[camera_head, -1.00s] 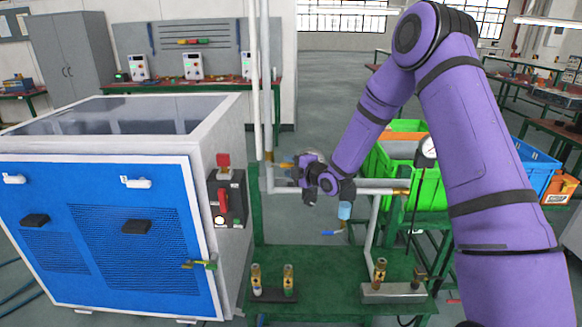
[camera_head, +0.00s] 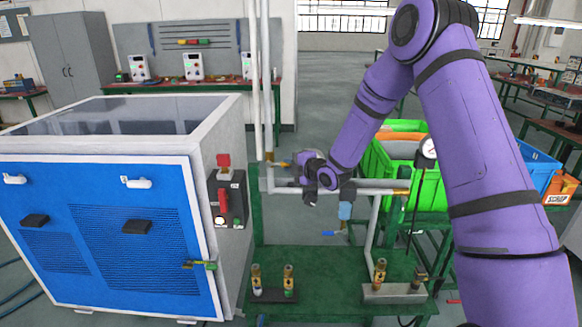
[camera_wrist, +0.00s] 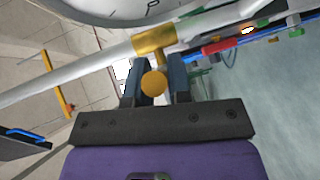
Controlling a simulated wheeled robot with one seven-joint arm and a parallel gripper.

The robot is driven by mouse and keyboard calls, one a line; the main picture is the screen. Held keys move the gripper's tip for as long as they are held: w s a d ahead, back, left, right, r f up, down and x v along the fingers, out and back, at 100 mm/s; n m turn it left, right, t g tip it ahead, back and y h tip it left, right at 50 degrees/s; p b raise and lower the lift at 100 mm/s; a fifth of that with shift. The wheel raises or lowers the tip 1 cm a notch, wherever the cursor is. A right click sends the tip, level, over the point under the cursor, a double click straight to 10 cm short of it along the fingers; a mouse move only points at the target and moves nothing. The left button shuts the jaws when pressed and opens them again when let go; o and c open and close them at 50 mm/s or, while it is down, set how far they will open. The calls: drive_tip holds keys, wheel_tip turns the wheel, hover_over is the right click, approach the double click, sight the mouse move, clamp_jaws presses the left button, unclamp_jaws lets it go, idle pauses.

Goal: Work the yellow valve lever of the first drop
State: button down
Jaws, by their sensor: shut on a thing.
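My gripper (camera_wrist: 158,88) is shut on a yellow, round-ended part (camera_wrist: 154,83) in the wrist view. This part stands out from a brass fitting (camera_wrist: 153,40) on a pale pipe. Its shape beyond the round end is hidden, so I cannot tell whether it is the lever seen end-on. A separate yellow bar (camera_wrist: 58,85) crosses the pipe farther left.
A blue-fronted generator cabinet (camera_head: 112,225) stands left. A blue filter bowl (camera_head: 345,210) and blue lever (camera_head: 334,233) hang below the pipe. A gauge (camera_head: 428,147) is at right. Brass fittings (camera_head: 288,278) stand on the green bench (camera_head: 335,270). Green crates (camera_head: 377,165) are behind.

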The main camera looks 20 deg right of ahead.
drive_tip(key=r+n+g+h, duration=0.1)
drive_tip(key=a+r+n+g+h, duration=0.1)
drive_tip(key=shift+w+r, duration=0.1)
drive_tip(key=shift+r, duration=0.3)
drive_tip(key=r+n+h, duration=0.1)
drive_tip(key=a+r+n+g+h, duration=0.1)
drive_tip(key=h, duration=0.1)
drive_tip(key=shift+w+a+g, duration=0.25)
drive_tip(key=shift+g, duration=0.05)
drive_tip(key=shift+w+a+r+n+g+h, duration=0.25)
drive_tip(key=shift+a+r+n+g+h, duration=0.15)
drive_tip(key=shift+a+n+h, duration=0.5)
drive_tip(key=shift+w+a+r+n+g+h, duration=0.35)
drive_tip(key=shift+a+h, duration=0.25)
drive_tip(key=shift+h, duration=0.65)
drive_tip(key=shift+w+a+r+n+g+h, duration=0.25)
drive_tip(key=shift+a+n+g+h, duration=0.25)
drive_tip(key=shift+a+h, duration=0.4)
drive_tip(key=shift+d, duration=0.1)
drive_tip(key=c, duration=1.1)
unclamp_jaws()
drive_tip(key=shift+o, duration=0.2)
